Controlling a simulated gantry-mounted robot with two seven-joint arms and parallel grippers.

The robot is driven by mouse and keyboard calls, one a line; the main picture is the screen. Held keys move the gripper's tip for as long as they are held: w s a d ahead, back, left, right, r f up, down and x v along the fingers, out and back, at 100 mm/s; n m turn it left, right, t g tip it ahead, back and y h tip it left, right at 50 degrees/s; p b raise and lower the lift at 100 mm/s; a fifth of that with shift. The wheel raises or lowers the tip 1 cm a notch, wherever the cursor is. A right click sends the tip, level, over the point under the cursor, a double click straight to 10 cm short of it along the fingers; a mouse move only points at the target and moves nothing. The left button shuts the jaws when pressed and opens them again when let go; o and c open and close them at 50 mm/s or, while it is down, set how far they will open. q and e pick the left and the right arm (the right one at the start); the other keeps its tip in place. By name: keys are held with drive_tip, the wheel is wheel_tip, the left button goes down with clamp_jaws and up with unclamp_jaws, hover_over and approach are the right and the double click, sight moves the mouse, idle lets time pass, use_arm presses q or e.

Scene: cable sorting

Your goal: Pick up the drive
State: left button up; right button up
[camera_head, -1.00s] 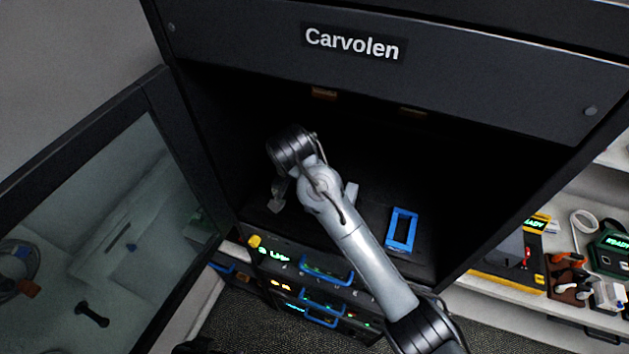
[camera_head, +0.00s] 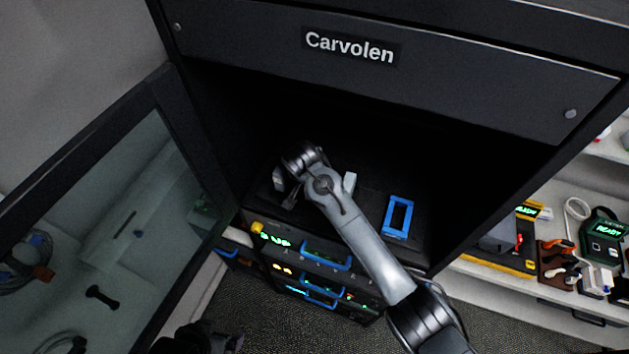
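My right arm reaches in from the bottom right to the open dark cabinet. Its gripper (camera_head: 284,190) hangs over the left part of the black unit's top (camera_head: 375,200). The fingers are small, dark and partly hidden by the wrist, so their opening is unclear, and I see nothing held. A blue rectangular frame (camera_head: 398,216) lies on the unit's top, right of the arm and apart from the gripper; it may be the drive. A small pale block (camera_head: 349,183) shows just behind the arm, partly hidden. No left gripper can be made out.
Blue-handled modules (camera_head: 327,255) with lit displays fill the unit's front. The glass door (camera_head: 125,225) stands open at left. The Carvolen panel (camera_head: 430,65) overhangs the opening. A shelf at right holds a yellow-and-black device (camera_head: 500,258) and a green READY device (camera_head: 605,240).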

clamp_jaws()
idle(0.3)
drive_tip(key=shift+r, duration=0.1)
drive_tip(key=shift+r+b, duration=0.5)
drive_tip(key=shift+r, duration=0.15)
drive_tip(key=shift+b+v, duration=0.6)
drive_tip(key=shift+v, duration=0.35)
drive_tip(key=s+a+r+p, duration=0.1)
drive_tip(key=s+a+r, duration=0.1)
drive_tip(key=s, duration=0.6)
drive_tip(key=s+a+r+p, duration=0.1)
drive_tip(key=s+a, duration=0.3)
drive_tip(key=s, duration=0.4)
drive_tip(key=shift+r+p, duration=0.4)
drive_tip(key=shift+p, duration=0.4)
